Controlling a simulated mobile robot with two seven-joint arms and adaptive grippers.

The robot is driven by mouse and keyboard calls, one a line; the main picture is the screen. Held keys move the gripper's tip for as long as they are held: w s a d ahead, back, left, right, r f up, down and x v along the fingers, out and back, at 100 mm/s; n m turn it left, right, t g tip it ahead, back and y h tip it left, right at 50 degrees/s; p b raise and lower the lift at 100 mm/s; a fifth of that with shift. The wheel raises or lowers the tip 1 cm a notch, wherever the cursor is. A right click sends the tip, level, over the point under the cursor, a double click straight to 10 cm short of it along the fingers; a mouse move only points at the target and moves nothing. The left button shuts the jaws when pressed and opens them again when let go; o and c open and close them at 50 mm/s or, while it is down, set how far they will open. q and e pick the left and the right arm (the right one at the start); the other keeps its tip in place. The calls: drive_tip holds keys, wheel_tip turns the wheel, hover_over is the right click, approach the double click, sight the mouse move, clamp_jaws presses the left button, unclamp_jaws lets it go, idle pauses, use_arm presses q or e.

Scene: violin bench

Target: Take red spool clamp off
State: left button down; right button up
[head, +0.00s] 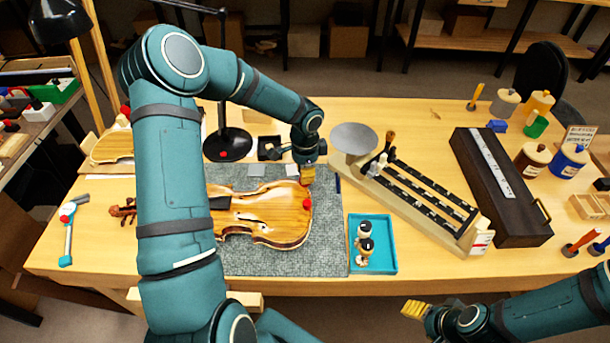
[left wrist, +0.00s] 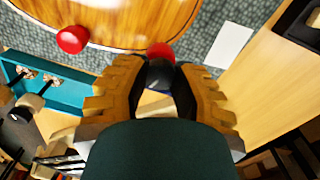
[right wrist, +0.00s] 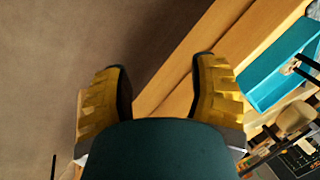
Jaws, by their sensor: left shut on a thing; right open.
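The violin (head: 262,214) lies on a grey mat, its lower end to the right. One red spool clamp (head: 307,203) sits at its lower edge and also shows in the left wrist view (left wrist: 73,40). My left gripper (head: 307,177) is at the violin's upper right edge. In the left wrist view its fingers (left wrist: 158,85) are shut on another spool clamp (left wrist: 161,52), with a red end and a dark part between the fingers. I cannot tell whether this clamp still touches the violin. My right gripper (head: 416,310) is open and empty beyond the bench's front edge (right wrist: 160,90).
A blue tray (head: 388,265) with spool clamps stands right of the mat (head: 334,240). A black lamp base (head: 228,145) stands behind the violin. Jars fill the far right.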

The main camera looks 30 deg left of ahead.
use_arm(q)
drive_tip(key=n+b, duration=0.2)
drive_tip(key=n, duration=0.1)
drive_tip(key=shift+f+n, duration=0.1)
drive_tip(key=shift+n, duration=0.3)
drive_tip(key=n+b, duration=0.1)
drive_tip(key=n, duration=0.2)
drive_tip(key=shift+n, duration=0.3)
drive_tip(key=n+b, duration=0.1)
drive_tip(key=n, duration=0.1)
drive_tip(key=shift+n, duration=0.3)
drive_tip(key=shift+n+b, duration=0.4)
drive_tip(key=shift+n, duration=1.2)
drive_tip(key=c, duration=0.7)
unclamp_jaws()
